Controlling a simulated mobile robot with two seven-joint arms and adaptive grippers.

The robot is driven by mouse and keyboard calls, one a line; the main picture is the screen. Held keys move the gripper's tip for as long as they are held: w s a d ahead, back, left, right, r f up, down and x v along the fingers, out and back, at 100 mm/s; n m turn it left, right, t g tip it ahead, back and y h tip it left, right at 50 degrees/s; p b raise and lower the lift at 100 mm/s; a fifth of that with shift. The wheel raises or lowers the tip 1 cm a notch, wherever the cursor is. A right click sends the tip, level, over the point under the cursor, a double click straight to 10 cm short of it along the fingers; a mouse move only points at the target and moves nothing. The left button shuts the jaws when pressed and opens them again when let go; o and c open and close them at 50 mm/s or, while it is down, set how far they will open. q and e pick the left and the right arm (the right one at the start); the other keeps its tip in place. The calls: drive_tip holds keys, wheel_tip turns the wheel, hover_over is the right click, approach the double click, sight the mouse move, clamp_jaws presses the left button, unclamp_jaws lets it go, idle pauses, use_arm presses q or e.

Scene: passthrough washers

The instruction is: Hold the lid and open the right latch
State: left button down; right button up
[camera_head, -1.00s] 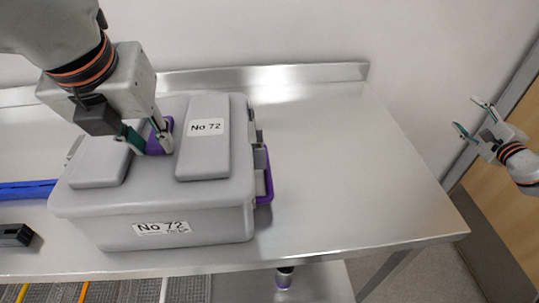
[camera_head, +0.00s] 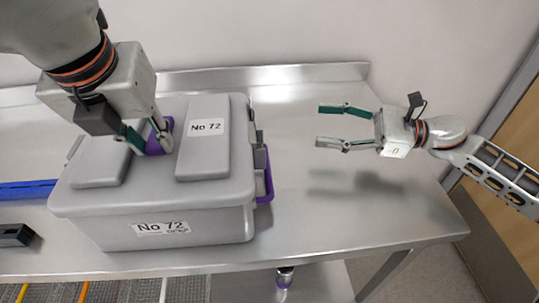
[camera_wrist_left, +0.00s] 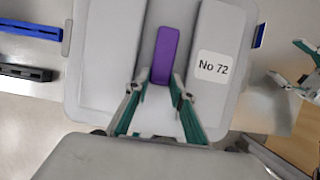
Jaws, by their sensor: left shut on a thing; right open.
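The grey box's lid (camera_head: 235,183) is on the box (camera_head: 205,227), with a "No 72" label on each. My left gripper (camera_head: 152,143) is shut on the purple lid handle (camera_head: 160,124) between two raised pads; the handle also shows in the left wrist view (camera_wrist_left: 165,50). The right latch (camera_head: 263,173), purple and grey, sits on the box's right side, partly hidden by the lid edge. My right gripper (camera_head: 332,126) is open and empty above the table, right of the latch and apart from it, its fingers pointing left.
The steel table (camera_head: 310,215) is clear to the right of the box. A blue bar (camera_head: 25,190) and a black block (camera_head: 15,236) lie left of the box. A raised ledge and wall run along the back.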

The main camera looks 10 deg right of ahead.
sight(269, 167)
drive_tip(key=s+g, duration=0.1)
drive_tip(key=s, duration=0.1)
drive_tip(key=s+a+g, duration=0.1)
drive_tip(key=s+g, duration=0.1)
drive_tip(key=s+a+f+g+y, duration=0.1)
drive_tip(key=s+g, duration=0.1)
drive_tip(key=shift+s+a+f, duration=0.1)
drive_tip(key=shift+s+a, duration=0.05)
drive_tip(key=shift+s, duration=0.2)
drive_tip(key=shift+s+a, duration=0.15)
drive_tip(key=shift+a, duration=0.05)
drive_tip(key=a, duration=1.1)
drive_tip(key=shift+w+a, duration=0.2)
drive_tip(key=shift+a, duration=0.1)
clamp_jaws()
